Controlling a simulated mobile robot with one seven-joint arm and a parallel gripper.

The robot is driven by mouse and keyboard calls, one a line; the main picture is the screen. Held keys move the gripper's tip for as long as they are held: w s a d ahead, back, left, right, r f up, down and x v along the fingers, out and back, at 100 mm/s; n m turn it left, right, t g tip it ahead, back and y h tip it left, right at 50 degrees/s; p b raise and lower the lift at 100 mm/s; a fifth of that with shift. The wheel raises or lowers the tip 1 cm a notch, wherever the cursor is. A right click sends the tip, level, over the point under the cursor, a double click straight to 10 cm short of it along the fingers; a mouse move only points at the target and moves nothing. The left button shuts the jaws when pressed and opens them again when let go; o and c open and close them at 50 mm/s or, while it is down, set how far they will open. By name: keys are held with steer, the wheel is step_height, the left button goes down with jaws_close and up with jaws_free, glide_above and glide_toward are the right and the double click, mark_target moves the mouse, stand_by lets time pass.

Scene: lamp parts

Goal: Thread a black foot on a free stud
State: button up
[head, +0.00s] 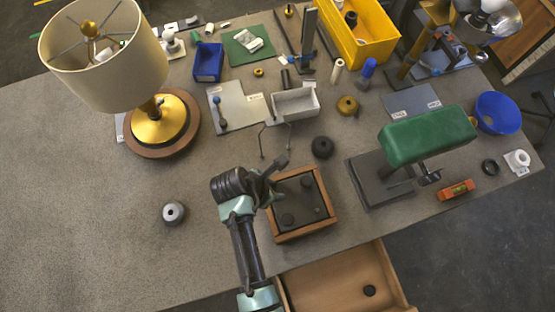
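A square wooden-framed base (331,216) with a dark inner panel lies near the table's front edge. A round black foot (287,219) shows at the panel's lower left, and another dark round shape is near its upper right. Bare studs are too small to make out. A loose black foot (369,290) lies in the open drawer. A larger black round piece (322,147) is on the table behind the base. My gripper (277,181) is over the base's upper left corner. Its fingers are small and dark against the panel, so their opening and any held thing cannot be told.
A green-shaded lamp (425,135) stands right of the base, and a cream-shaded lamp (105,60) at the far left. A white tray (296,103) and thin bent wires (262,142) are behind my gripper. A grey round piece (173,213) sits left. The front left tabletop is clear.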

steer(key=shift+f, duration=0.1)
jaws_close()
steer(key=shift+s+f, duration=0.2)
stand_by(0.6)
steer(key=m, duration=0.2)
steer(key=m+g, duration=0.1)
steer(key=shift+w+a+m+g, duration=0.1)
steer(key=shift+w+m+g, duration=0.1)
steer(key=shift+m+g, duration=0.15)
steer(key=m+g, duration=0.1)
steer(key=m, duration=0.2)
steer(key=shift+h, duration=0.3)
steer(key=shift+f, duration=0.1)
